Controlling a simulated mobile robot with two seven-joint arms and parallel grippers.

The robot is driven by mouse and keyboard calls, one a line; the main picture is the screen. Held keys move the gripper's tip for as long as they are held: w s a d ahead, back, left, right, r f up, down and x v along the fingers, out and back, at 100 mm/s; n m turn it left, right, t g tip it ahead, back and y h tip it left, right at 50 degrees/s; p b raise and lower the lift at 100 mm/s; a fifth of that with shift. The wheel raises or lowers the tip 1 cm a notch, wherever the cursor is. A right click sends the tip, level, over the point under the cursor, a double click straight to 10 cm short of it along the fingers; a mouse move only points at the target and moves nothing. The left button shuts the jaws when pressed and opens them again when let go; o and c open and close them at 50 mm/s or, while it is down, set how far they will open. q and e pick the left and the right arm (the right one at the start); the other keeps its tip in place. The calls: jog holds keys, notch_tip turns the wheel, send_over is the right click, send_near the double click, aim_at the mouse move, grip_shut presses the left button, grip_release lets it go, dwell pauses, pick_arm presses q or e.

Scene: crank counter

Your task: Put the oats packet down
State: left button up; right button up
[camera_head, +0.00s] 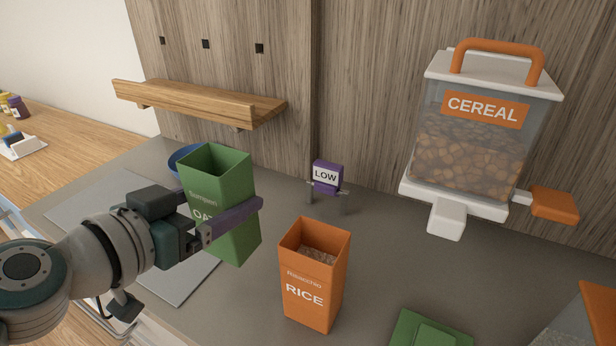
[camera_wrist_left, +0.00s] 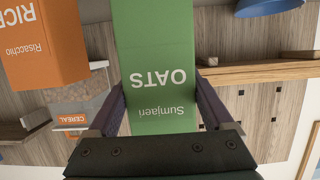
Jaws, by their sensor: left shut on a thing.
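The oats packet (camera_head: 232,178) is a green open-topped box with white lettering. My left gripper (camera_head: 235,212), with purple fingers, is shut on it. The packet stands roughly upright in the head view, left of the rice packet; I cannot tell whether its base touches the counter (camera_head: 374,268). In the left wrist view the oats packet (camera_wrist_left: 157,75) fills the space between both fingers, its label upside down. My right gripper is in neither view.
The orange rice packet (camera_head: 312,283) stands close to the right. Behind are a purple LOW sign (camera_head: 326,176), a blue dish (camera_head: 183,158) and a wooden shelf (camera_head: 200,102). The cereal dispenser (camera_head: 472,150) is at the right. A grey sheet (camera_head: 185,288) lies at the left. A green object (camera_head: 428,330) sits in front.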

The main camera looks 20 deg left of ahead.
aim_at(215, 246)
pick_arm(q)
notch_tip(215, 246, down, 7)
jog(key=b, duration=0.3)
jog(key=shift+a+b, duration=0.1)
jog(key=shift+b, duration=0.25)
jog(key=shift+f, duration=0.2)
jog(key=o, duration=1.4)
jog(key=shift+r, duration=0.15)
